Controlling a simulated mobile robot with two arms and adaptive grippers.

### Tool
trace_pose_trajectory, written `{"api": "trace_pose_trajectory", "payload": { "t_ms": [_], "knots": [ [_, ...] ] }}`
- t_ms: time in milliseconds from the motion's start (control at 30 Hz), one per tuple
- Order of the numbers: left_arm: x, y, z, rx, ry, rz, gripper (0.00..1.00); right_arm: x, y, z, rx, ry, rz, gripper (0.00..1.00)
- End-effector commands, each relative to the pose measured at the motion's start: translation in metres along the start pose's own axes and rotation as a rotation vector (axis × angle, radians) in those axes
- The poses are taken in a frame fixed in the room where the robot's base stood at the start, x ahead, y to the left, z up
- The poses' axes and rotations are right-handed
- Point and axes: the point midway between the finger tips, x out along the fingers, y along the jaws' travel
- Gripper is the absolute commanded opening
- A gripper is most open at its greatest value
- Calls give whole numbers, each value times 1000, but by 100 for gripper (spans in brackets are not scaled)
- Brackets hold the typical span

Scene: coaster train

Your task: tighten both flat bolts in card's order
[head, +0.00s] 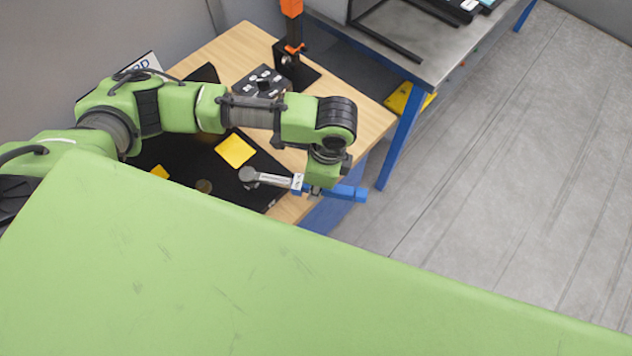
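My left arm reaches in from the left over a wooden table. Its gripper (322,184) is at the table's right edge, around a wrench-like tool with a grey round head (249,175), a white label and a blue handle (348,193). The gripper appears shut on it, with the tool above the table edge. A white card or sign with dark letters (146,63) stands at the back left, partly hidden by my arm. I cannot make out either flat bolt. My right gripper is not in view.
A black mat (262,165) on the wooden table (232,50) bears a yellow square (235,151) and a small round disc (204,186). A black block with white marks (262,79) and an orange-black stand (291,45) are behind. A grey bench (440,50) adjoins; floor at right is clear.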

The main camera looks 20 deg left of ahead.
Motion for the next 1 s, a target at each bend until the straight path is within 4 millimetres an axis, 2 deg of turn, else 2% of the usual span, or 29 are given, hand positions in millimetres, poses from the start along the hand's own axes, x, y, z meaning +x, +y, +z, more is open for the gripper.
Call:
{"api": "trace_pose_trajectory", "payload": {
  "t_ms": [1000],
  "knots": [
    [0,13,0,75,0,-7,0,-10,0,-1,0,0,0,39]
  ]
}}
